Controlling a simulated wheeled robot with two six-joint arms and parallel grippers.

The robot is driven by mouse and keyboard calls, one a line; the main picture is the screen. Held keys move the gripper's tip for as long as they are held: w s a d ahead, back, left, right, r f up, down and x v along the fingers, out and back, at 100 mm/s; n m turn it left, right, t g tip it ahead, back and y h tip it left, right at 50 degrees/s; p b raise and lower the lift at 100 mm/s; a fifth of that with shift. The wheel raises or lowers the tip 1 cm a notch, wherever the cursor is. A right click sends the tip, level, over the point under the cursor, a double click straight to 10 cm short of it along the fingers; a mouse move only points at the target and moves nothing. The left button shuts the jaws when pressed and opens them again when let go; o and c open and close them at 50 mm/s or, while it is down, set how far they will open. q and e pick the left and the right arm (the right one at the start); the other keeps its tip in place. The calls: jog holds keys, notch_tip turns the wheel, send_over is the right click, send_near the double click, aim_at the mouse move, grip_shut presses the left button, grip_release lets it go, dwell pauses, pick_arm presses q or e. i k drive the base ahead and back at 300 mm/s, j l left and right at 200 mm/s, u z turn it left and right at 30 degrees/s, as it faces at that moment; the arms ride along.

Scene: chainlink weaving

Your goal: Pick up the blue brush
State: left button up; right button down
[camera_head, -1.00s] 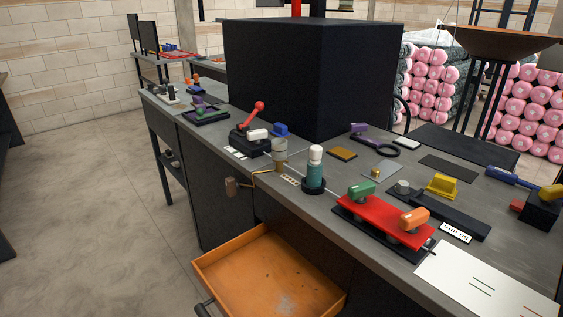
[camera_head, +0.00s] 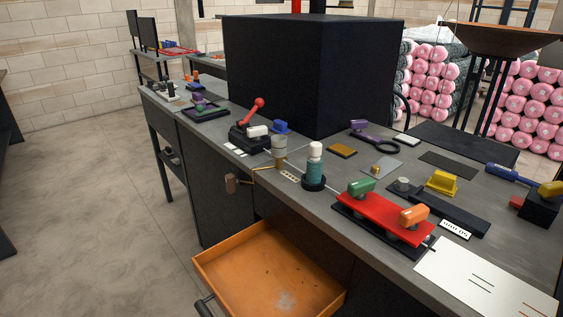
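Neither gripper is in view, and nothing is seen touching either blue thing.
The grey workbench (camera_head: 350,232) holds a red plate with green and orange handles (camera_head: 385,218), a teal bottle (camera_head: 314,168) and a yellow piece (camera_head: 442,183). An orange drawer (camera_head: 270,270) stands open in front. A large black box (camera_head: 312,75) blocks the back. Floor at left is clear.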

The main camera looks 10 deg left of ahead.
aim_at(279, 128)
jog(key=j+z, duration=0.1)
jog(key=z, duration=0.35)
jog(key=i+j+z, duration=0.1)
jog(key=z, duration=0.4)
jog(key=j+z, duration=0.2)
jog(key=z, duration=0.25)
jog(key=j+z, duration=0.2)
jog(key=j, duration=0.2)
jog(key=k+j+z, duration=0.2)
jog(key=j, duration=0.2)
jog(key=j+z, duration=0.2)
jog(key=j, duration=0.2)
jog(key=k+j+z, duration=0.2)
jog(key=j, duration=0.15)
jog(key=k+j+z, duration=0.2)
jog(key=j, duration=0.15)
jog(key=k+j+z, duration=0.2)
jog(key=j, duration=0.15)
jog(key=i, duration=0.1)
